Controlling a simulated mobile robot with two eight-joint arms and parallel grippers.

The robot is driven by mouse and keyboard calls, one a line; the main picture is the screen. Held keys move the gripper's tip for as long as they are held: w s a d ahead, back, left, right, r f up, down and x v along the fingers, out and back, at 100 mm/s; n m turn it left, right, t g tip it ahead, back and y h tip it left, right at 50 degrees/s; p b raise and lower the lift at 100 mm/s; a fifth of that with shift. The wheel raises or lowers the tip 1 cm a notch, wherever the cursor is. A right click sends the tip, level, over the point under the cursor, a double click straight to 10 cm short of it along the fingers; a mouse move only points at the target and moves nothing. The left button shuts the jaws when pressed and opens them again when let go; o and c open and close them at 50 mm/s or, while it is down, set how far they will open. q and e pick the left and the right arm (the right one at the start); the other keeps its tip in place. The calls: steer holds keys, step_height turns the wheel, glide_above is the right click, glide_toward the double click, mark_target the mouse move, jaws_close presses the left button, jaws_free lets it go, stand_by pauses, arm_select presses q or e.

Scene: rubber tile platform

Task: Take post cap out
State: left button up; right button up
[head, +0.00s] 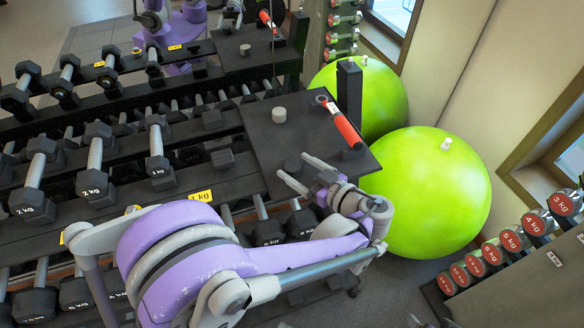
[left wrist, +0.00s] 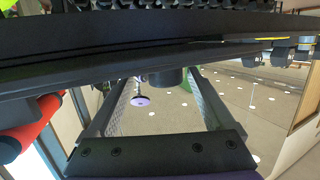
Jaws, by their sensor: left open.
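A short dark round piece that looks like the post cap (head: 292,165) stands on the black rubber platform (head: 262,142), near its front edge. My left gripper (head: 293,167) is open, with its fingers reaching in low over the platform, one on each side of the cap. In the left wrist view the scene appears upside down, and the dark cap (left wrist: 167,78) shows between the fingertips of my left gripper (left wrist: 157,85). I cannot tell whether either finger touches it.
A grey cylinder (head: 279,114) and a red-handled tool (head: 344,127) lie on the platform. A black post (head: 349,92) rises at its right edge. Dumbbell racks stand left, with a dumbbell (head: 158,152) nearby. Green balls (head: 428,195) sit at the right.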

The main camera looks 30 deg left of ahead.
mark_target(287, 164)
arm_select(q)
steer(key=x, duration=0.4)
steer(key=shift+s+a+f, duration=0.15)
steer(key=shift+s+a, duration=0.05)
steer(key=shift+a, duration=0.25)
jaws_close()
